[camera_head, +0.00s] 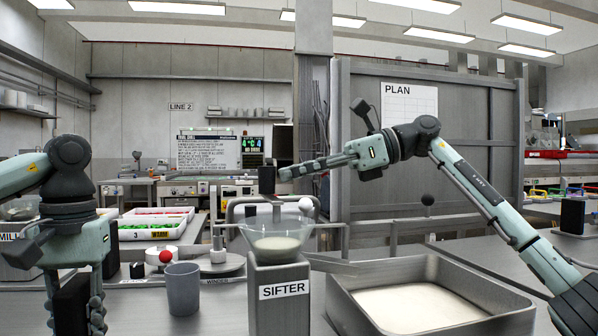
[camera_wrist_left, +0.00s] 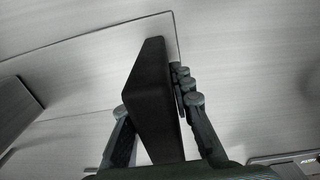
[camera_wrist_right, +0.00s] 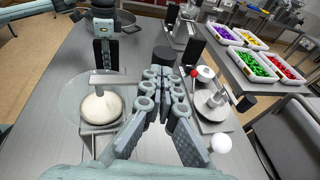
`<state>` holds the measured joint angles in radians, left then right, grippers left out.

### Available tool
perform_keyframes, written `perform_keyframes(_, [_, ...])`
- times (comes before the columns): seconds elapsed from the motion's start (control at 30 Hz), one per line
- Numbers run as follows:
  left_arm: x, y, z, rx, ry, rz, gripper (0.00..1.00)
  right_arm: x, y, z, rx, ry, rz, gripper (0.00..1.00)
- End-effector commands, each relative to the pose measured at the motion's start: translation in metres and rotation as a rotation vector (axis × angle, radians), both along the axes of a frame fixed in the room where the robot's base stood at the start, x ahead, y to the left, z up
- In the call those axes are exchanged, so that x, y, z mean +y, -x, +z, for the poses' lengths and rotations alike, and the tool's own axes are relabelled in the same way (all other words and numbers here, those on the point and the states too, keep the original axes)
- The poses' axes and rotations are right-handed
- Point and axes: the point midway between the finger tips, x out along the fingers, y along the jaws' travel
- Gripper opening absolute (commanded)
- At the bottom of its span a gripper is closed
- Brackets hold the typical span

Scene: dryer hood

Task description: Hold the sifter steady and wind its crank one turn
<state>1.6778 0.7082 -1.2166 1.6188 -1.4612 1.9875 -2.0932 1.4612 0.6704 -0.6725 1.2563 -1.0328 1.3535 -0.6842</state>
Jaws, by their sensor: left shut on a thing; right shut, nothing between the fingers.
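The sifter (camera_head: 282,297) is a metal pedestal marked SIFTER, with a glass bowl (camera_head: 257,243) of white powder on top. Its crank seems to be the arm above the bowl with an upright black grip (camera_head: 266,180); the grip also shows in the right wrist view (camera_wrist_right: 105,51). My right gripper (camera_head: 284,173) is shut and empty, and its tips look close to the grip but apart from it. My left gripper (camera_head: 76,322) points down at the far left, shut on a dark slab (camera_wrist_left: 157,95); I cannot tell whether the slab belongs to the sifter.
A wide metal tray (camera_head: 437,270) of white powder stands right of the sifter. A grey cup (camera_head: 183,290) stands left of it, near a red ball (camera_head: 166,256) on the winder. A white ball (camera_head: 306,204) is just behind the bowl. Coloured bins (camera_head: 150,229) stand farther back.

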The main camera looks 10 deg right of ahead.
Motion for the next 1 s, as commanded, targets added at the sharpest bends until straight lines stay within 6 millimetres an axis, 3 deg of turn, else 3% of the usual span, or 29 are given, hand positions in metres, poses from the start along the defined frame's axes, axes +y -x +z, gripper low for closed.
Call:
perform_keyframes(0.03, [-0.0011, 0.0008, -0.0063, 0.010, -0.002, -0.003, 0.00, -0.0001, 0.0001, -0.0008, 0.000, 0.000, 0.000, 0.00])
perform_keyframes(1.0, [-0.0013, 0.0008, -0.0062, 0.009, -0.002, -0.003, 0.00, 0.0078, -0.0058, -0.0004, 0.002, 0.002, 0.108, 0.00])
